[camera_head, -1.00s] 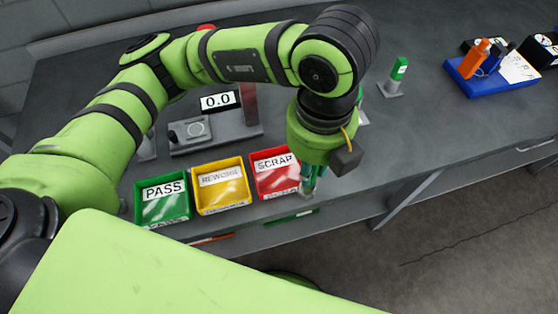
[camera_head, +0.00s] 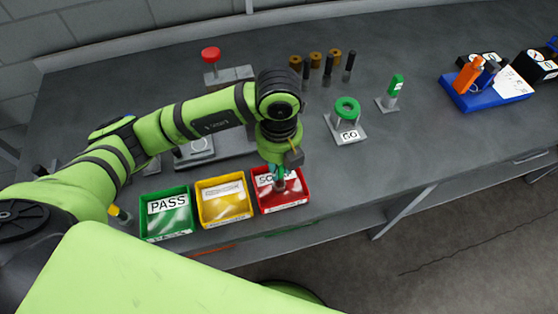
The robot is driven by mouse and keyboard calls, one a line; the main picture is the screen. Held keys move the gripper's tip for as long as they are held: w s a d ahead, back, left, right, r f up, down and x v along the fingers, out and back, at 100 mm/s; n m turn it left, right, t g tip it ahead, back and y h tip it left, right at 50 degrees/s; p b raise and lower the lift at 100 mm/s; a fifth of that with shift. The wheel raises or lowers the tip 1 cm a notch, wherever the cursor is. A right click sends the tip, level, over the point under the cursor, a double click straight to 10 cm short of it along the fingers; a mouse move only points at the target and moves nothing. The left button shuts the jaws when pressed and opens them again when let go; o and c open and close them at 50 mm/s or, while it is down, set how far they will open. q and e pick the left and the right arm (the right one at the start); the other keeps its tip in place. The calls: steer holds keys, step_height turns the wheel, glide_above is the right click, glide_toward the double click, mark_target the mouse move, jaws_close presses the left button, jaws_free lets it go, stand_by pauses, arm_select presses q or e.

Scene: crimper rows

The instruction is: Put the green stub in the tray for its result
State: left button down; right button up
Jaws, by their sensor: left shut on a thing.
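My left gripper (camera_head: 279,183) points down over the red SCRAP tray (camera_head: 303,193), with its fingertips at or inside the tray's opening. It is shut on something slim. A bit of green shows at the fingers, which I take for the green stub (camera_head: 277,172); most of it is hidden by the gripper and wrist. I cannot tell whether it touches the tray floor. The green PASS tray (camera_head: 146,222) and the yellow tray (camera_head: 222,222), its label washed out, stand in a row to the left. My right gripper is not in view.
A green ring on the GO stand (camera_head: 348,134) and a green-topped stand (camera_head: 390,100) are to the right. Black and brown cylinders (camera_head: 328,65) and a red button (camera_head: 210,55) stand behind. A blue tray (camera_head: 500,96) is far right. My forearm partly hides a grey device (camera_head: 197,150).

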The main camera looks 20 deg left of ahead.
arm_select(q)
steer(key=shift+f, duration=0.15)
steer(key=c, duration=1.5)
jaws_free()
steer(key=shift+f+b, duration=0.1)
steer(key=shift+b, duration=0.2)
steer(key=o, duration=0.4)
steer(key=shift+r, duration=0.2)
steer(key=shift+r, duration=0.2)
step_height(320, 180, up, 12)
steer(key=shift+f+b, duration=0.15)
steer(key=shift+b, duration=0.45)
